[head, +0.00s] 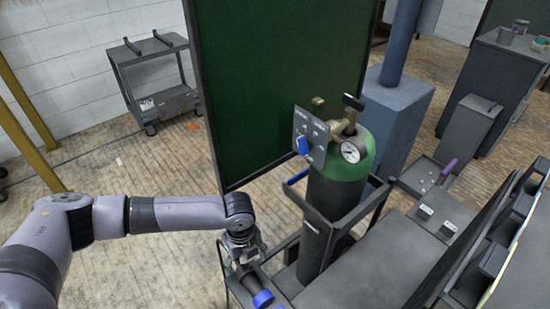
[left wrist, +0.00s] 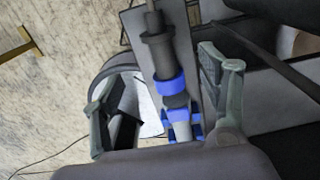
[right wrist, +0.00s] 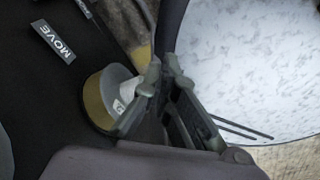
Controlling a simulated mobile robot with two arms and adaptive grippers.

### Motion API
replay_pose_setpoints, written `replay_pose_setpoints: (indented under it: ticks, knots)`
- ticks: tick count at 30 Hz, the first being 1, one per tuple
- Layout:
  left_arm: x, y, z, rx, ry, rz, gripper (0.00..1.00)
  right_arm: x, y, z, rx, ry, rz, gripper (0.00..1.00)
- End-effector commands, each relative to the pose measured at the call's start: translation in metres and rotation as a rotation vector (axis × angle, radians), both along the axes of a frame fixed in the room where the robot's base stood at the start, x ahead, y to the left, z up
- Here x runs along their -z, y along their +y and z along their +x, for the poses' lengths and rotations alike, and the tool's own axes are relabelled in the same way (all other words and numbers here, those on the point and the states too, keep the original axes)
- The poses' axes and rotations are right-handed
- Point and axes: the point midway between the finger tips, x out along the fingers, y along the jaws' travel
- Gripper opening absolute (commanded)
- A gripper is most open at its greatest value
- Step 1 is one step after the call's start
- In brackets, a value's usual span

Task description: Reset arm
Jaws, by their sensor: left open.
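My left arm comes in from the left in the head view, and its gripper (head: 245,254) points down beside the gas cylinder cart. In the left wrist view the left gripper (left wrist: 165,88) is open, with fingers wide apart. A dark rod-like tool with blue collars (left wrist: 170,87) runs between the fingers, with a gap on each side; its blue end also shows in the head view (head: 263,299). My right gripper (right wrist: 161,64) shows only in the right wrist view; its fingertips are together and hold nothing visible.
A green-topped gas cylinder (head: 340,179) with gauge and valve stands in the cart. A dark green panel (head: 275,90) rises behind it. A grey cart (head: 152,68) stands by the wall. In the right wrist view, a yellow-grey round object (right wrist: 105,98) lies near a white speckled disc (right wrist: 255,70).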

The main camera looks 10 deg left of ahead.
Motion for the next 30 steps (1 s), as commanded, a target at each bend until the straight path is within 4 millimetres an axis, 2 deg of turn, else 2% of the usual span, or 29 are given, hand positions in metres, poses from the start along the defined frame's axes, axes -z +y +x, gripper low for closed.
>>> replay_pose_setpoints:
  ticks: [5, 8, 11, 15, 19, 22, 25, 28, 30]
  knots:
    - [0.002, -0.010, -0.006, -0.004, 0.002, -0.017, 0.68, 0.000, 0.000, 0.000, 0.000, 0.000, 0.000, 0.00]
    - [0.004, -0.037, -0.021, -0.027, 0.000, -0.063, 0.68, 0.000, 0.000, 0.000, 0.000, 0.000, 0.000, 0.00]
    - [0.002, -0.077, -0.042, -0.087, -0.007, -0.143, 0.68, 0.000, 0.000, 0.000, 0.000, 0.000, 0.000, 0.00]
    - [-0.013, -0.129, -0.069, -0.246, -0.017, -0.276, 0.68, 0.000, 0.000, 0.000, 0.000, 0.000, 0.000, 0.00]
    - [-0.031, -0.156, -0.084, -0.450, -0.022, -0.388, 0.68, 0.000, 0.000, 0.000, 0.000, 0.000, 0.000, 0.00]
    - [-0.045, -0.162, -0.091, -0.645, -0.019, -0.458, 0.68, 0.000, 0.000, 0.000, 0.000, 0.000, 0.000, 0.00]
    - [-0.055, -0.154, -0.095, -0.865, -0.018, -0.507, 0.68, 0.000, 0.001, 0.000, 0.001, 0.000, 0.000, 0.00]
    - [-0.060, -0.132, -0.100, -1.110, -0.019, -0.530, 0.68, 0.000, 0.001, 0.000, 0.001, 0.000, 0.001, 0.00]
    - [-0.061, -0.111, -0.105, -1.281, -0.026, -0.530, 0.68, 0.000, 0.001, 0.000, 0.001, 0.000, 0.001, 0.00]
